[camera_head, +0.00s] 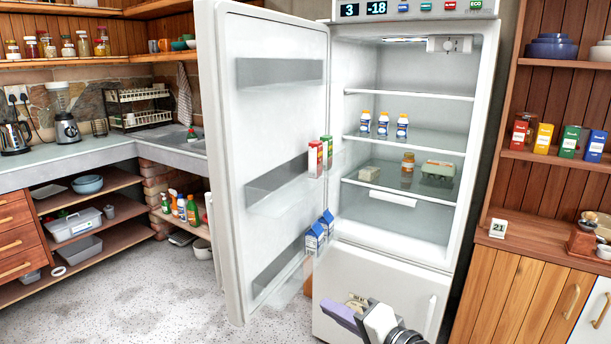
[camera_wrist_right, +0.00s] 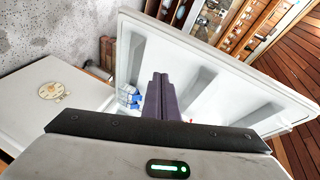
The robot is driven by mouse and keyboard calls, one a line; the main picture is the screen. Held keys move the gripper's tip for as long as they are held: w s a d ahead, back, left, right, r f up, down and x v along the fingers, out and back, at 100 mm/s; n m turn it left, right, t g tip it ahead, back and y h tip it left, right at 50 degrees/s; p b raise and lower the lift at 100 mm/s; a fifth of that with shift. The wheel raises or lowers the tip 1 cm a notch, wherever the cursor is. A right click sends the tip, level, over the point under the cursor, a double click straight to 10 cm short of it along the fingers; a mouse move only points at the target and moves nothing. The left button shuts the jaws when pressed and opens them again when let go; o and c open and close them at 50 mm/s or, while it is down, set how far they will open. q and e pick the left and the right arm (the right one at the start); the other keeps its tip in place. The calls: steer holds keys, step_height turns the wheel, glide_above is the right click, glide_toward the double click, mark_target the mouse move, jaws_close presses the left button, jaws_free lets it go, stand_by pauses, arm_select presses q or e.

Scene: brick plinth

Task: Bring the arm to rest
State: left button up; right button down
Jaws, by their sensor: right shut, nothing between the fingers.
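My right gripper (camera_head: 338,313) is at the bottom centre of the head view, in front of the fridge's lower door. Its purple fingers also show in the right wrist view (camera_wrist_right: 160,95), shut together and holding nothing. The forearm comes in from the bottom right. The open fridge door (camera_head: 225,160) stands to the left of the gripper, and in the right wrist view it (camera_wrist_right: 230,70) lies behind the fingers. I cannot tell the gap between gripper and door. My left gripper is in neither view.
The fridge (camera_head: 357,260) is open, with bottles (camera_head: 383,124), a jar (camera_head: 407,165) and an egg box (camera_head: 438,173) on its shelves. Cartons (camera_head: 315,238) stand in the door. A counter (camera_head: 70,160) is at left, a wooden cabinet (camera_head: 520,290) at right. The speckled floor (camera_head: 150,290) is clear at left.

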steer(key=w+d+f+n+h, duration=0.1)
steer(key=d+f+h, duration=0.1)
steer(key=d, duration=0.7)
steer(key=d+f+h, duration=0.2)
steer(key=d, duration=0.7)
steer(key=s+d+f+n+g+h, duration=0.2)
steer(key=s+f+n, duration=0.3)
steer(key=s+f, duration=0.9)
steer(key=s+d+f+n+g+h, duration=0.15)
steer(key=s+f+n, duration=0.3)
steer(key=s, duration=0.45)
steer(key=s+d+f+n+g, duration=0.15)
steer(key=s+f+n, duration=0.3)
steer(key=s, duration=0.55)
steer(key=a+m+t, duration=0.1)
steer(key=a+m, duration=0.4)
steer(key=a, duration=0.7)
steer(key=shift+f+m, duration=0.25)
steer(key=shift+m, duration=0.05)
